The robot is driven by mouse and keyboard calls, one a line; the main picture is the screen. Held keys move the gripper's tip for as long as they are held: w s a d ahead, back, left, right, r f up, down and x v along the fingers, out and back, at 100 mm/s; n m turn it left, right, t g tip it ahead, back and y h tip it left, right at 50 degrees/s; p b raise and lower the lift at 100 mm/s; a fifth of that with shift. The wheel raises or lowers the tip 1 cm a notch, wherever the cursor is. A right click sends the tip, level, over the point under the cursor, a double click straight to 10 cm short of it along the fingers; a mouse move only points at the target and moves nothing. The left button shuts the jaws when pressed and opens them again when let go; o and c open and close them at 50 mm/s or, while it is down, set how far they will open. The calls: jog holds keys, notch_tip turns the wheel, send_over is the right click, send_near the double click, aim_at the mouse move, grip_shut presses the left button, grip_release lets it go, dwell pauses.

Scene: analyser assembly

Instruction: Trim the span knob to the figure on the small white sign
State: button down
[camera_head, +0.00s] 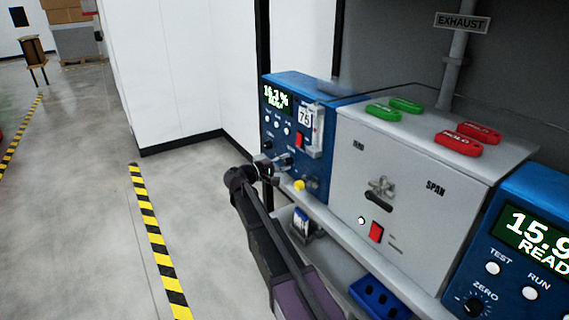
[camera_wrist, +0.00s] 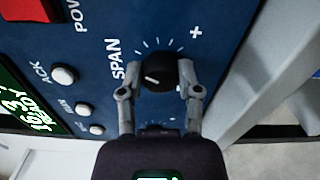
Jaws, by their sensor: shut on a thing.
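The black span knob (camera_wrist: 158,70) sits on a blue panel in the wrist view, with a white pointer mark, tick marks around it, a SPAN label and a plus sign. My gripper (camera_wrist: 157,84) is shut on the knob, one finger on each side. In the head view my gripper (camera_head: 276,163) is at the lower front of the left blue analyser (camera_head: 318,178), mostly hiding the knob. A small white sign (camera_head: 305,119) on that analyser seems to read 75.
A grey cabinet (camera_head: 350,200) with another SPAN label, a lever and a red switch (camera_head: 376,232) stands right of the analyser. Green tags (camera_head: 405,104) and red HOLD tags (camera_head: 480,130) lie on top. Another blue analyser (camera_head: 535,210) is farther right.

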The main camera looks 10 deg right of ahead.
jog(key=m, duration=0.5)
jog(key=shift+d, duration=0.1)
jog(key=shift+m, duration=0.4)
jog(key=shift+c, duration=1.5)
grip_release()
jog(key=shift+a, duration=0.2)
jog(key=v, duration=1.1)
jog(key=shift+s+a, duration=0.15)
jog(key=shift+a, duration=0.15)
jog(key=shift+f, duration=0.1)
